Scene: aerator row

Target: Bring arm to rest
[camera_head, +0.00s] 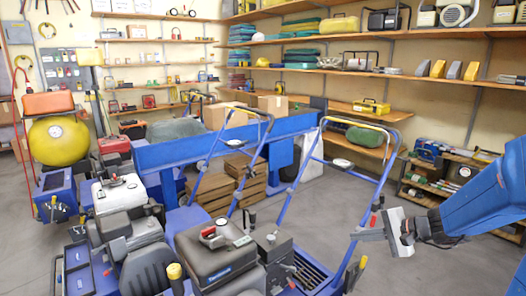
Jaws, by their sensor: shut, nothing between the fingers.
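My gripper (372,234) is at the right of the head view, on the end of my blue arm (470,205), which reaches in from the right edge. The fingers point left and are shut with nothing between them. In the picture they overlap the blue handle frame of the nearest machine (325,165); I cannot tell whether they touch it. The row of blue and grey machines (215,250) stands left of my gripper.
A yellow tank (59,140) stands at the left. Wooden pallets (240,180) are stacked behind the machines. Wall shelves (400,75) hold tools and boxes, and a low rack (450,175) stands at the right. Grey floor (420,270) is clear at the lower right.

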